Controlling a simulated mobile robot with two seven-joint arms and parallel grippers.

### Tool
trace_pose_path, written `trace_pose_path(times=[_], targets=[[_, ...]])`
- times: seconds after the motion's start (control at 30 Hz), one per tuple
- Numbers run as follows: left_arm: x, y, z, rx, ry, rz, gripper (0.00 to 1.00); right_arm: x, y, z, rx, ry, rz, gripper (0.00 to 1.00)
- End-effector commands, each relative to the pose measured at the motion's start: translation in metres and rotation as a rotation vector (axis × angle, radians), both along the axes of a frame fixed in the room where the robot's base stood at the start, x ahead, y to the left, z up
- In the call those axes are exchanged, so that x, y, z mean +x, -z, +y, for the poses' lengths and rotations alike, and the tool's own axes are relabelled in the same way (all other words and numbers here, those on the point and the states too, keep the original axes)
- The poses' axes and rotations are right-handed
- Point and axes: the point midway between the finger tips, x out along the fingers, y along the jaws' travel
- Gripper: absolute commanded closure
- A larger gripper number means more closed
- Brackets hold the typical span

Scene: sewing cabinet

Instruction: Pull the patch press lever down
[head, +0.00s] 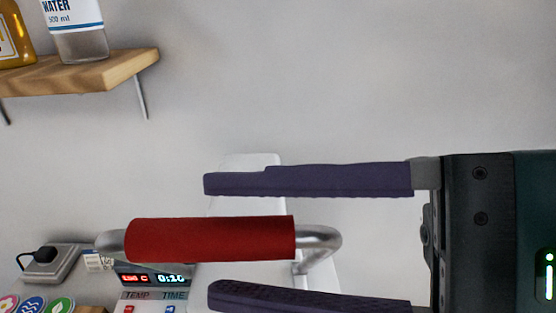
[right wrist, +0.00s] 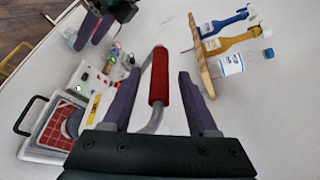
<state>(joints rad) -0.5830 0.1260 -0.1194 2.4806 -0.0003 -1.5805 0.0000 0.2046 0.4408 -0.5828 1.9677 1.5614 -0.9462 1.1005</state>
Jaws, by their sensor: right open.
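The patch press lever has a red grip (head: 210,239) on a bent metal bar (head: 322,238); it also shows in the right wrist view, where the red grip (right wrist: 159,77) stands between my fingers. The press's white front panel (head: 140,292) with its lit display is at the lower left, partly cut off. My right gripper (head: 207,240) comes in from the right and is open, one finger above the grip and one below, with visible gaps in the picture. My left gripper (right wrist: 95,28) appears at the top left of the right wrist view; its opening is unclear.
A wooden shelf (head: 105,72) with bottles is on the wall at the upper left. A power socket with a plug (head: 45,259) and round patches (head: 32,304) are at the lower left. The wall above the gripper is clear.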

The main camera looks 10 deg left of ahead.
Motion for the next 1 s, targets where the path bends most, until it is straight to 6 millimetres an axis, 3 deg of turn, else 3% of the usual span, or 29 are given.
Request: trace_pose_path(times=[0.2, 0.5, 1.0], targets=[[0.0, -0.007, 0.0, 0.0, 0.0, -0.001, 0.5, 0.001, 0.004, 0.023, 0.001, 0.0, -0.002, 0.41], [0.0, -0.007, -0.001, -0.004, -0.002, -0.001, 0.5, 0.001, 0.006, 0.026, -0.001, 0.0, -0.002, 0.41], [0.001, -0.007, -0.003, -0.011, -0.006, -0.003, 0.5, 0.001, 0.006, 0.026, -0.001, 0.0, -0.002, 0.96]])
